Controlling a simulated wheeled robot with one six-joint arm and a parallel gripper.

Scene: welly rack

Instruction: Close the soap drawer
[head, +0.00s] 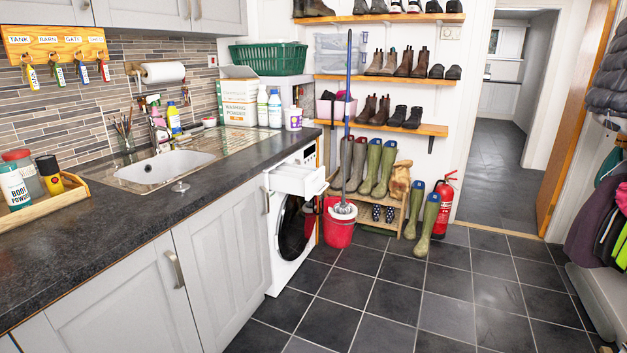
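The soap drawer (298,179) is a white box pulled out from the upper front of the washing machine (291,242), under the dark worktop. It stands open and sticks out towards the right. The machine's round dark door (296,228) below it looks shut. The inside of the drawer cannot be made out clearly. My gripper is not in the head view.
A red bucket with a mop (340,225) stands on the floor close right of the machine. Wellies (422,222) and a red fire extinguisher (442,205) stand further right. The dark tiled floor (400,305) in front is clear.

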